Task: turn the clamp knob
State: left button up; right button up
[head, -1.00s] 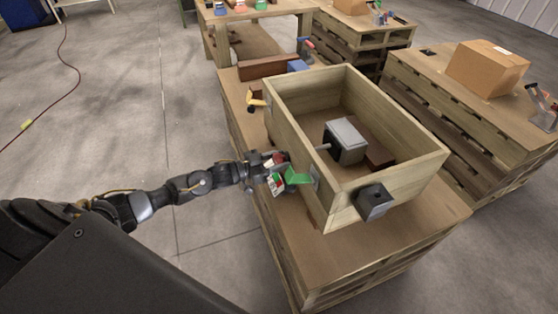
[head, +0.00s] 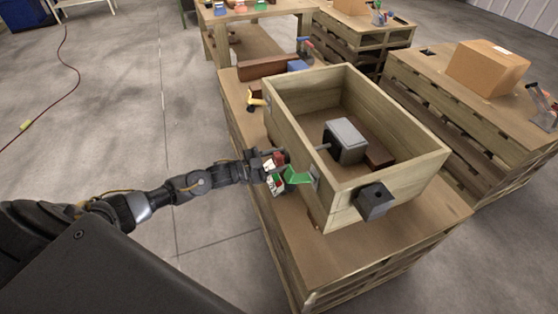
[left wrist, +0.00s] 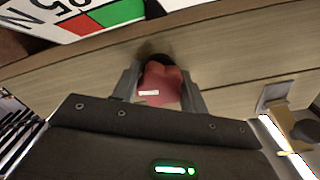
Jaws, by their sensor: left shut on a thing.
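The red clamp knob (head: 279,157) is at the outer left wall of the wooden crate in the head view. In the left wrist view the red knob (left wrist: 158,84) sits between my two fingers, with a small white mark on it and a dark round part behind it. My left gripper (head: 275,160) is shut on the knob, its fingers on either side. The part of the clamp behind the knob is mostly hidden. My right gripper is out of view.
The open wooden crate (head: 400,115) stands on a pallet table (head: 330,262). Inside it are a grey box (head: 346,138) and brown blocks. A dark grey block (head: 374,201) is on its near wall. A yellow-handled clamp (head: 254,98) is farther along the left wall.

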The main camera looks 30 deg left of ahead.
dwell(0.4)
pick_arm(q)
jog(key=o, duration=1)
jog(key=shift+s, duration=0.1)
jog(key=v, duration=1)
jog(key=shift+s+a, duration=0.25)
jog(key=shift+s, duration=0.05)
